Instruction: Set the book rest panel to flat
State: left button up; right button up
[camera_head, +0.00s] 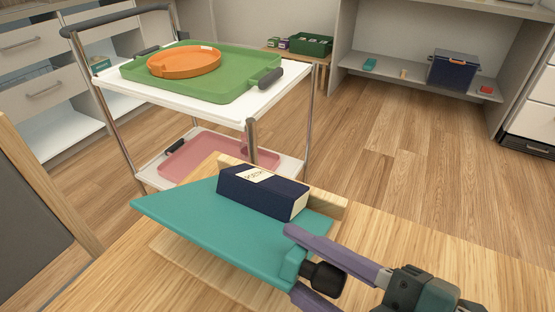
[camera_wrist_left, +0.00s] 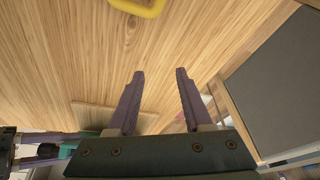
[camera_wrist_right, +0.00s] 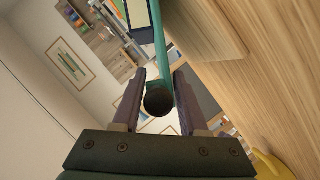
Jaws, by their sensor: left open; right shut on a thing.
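The teal book rest panel (camera_head: 215,225) stands over a wooden base (camera_head: 185,255) on the table. A gap shows under its near left side, and it appears tilted; the exact angle is unclear. A dark blue book (camera_head: 263,191) lies on it against a wooden ledge (camera_head: 325,200). My right gripper (camera_head: 302,262) is shut on the black knob (camera_head: 325,278) at the panel's near right corner. The right wrist view shows the knob (camera_wrist_right: 158,100) between the fingers and the panel (camera_wrist_right: 160,45) nearly edge-on. My left gripper (camera_wrist_left: 160,75) is open and empty above the wooden table.
A trolley with a green tray (camera_head: 235,85) and an orange dish (camera_head: 184,62) stands behind the table. A yellow curved object (camera_wrist_left: 140,8) lies on the table. The table (camera_head: 450,270) is clear to the right, behind my right arm.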

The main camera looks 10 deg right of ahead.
grip_shut()
dwell(0.8)
